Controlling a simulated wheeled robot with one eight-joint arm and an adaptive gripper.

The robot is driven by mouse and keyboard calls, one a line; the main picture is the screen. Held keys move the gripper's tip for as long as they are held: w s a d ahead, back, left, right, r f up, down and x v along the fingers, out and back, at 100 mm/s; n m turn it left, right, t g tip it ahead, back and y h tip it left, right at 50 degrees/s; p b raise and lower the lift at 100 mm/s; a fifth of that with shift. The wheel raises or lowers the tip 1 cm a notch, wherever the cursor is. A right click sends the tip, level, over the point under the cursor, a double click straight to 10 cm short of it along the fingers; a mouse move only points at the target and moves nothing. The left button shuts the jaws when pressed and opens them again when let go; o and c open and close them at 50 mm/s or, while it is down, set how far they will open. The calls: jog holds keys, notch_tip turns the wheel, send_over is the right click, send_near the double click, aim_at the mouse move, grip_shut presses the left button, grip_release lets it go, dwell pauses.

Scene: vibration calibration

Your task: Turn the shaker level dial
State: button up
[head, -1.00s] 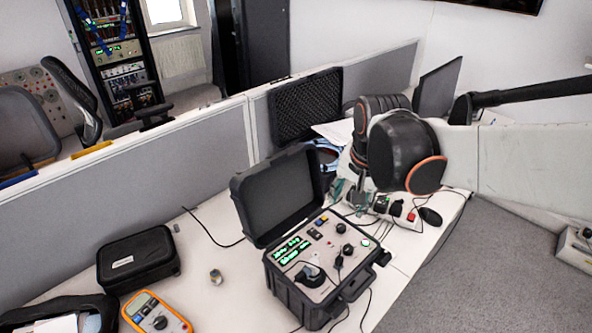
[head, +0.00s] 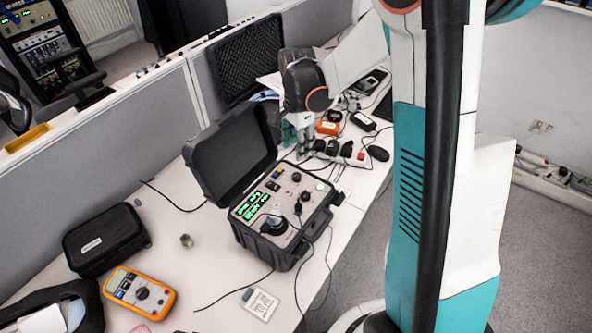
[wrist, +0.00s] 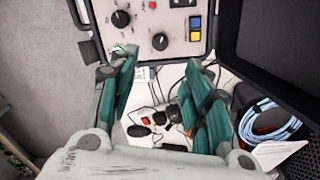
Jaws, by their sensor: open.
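The calibrator panel (head: 262,205) sits in an open black case on the desk. It carries a black knob (head: 296,177) near its far edge, a second black knob (head: 305,195), and a large round black part near the front. Labels are too small to read, so I cannot tell which is the shaker level dial. The wrist view shows two knobs, one nearer (wrist: 160,41) and one farther left (wrist: 121,19). My gripper (head: 297,130) has teal fingers and is behind the case's far right corner, apart from the knobs. In the wrist view my gripper (wrist: 161,60) is open and empty.
The raised case lid (head: 235,150) stands left of the panel. A power strip (head: 340,155), cables and a black mouse (head: 377,153) lie beyond the case. An orange multimeter (head: 138,294) and black pouch (head: 103,238) are left. A grey partition borders the desk.

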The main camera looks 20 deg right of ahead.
aim_at(297, 175)
notch_tip(297, 175, down, 12)
jog(key=shift+f+b, duration=0.2)
jog(key=shift+b, duration=1.05)
grip_shut()
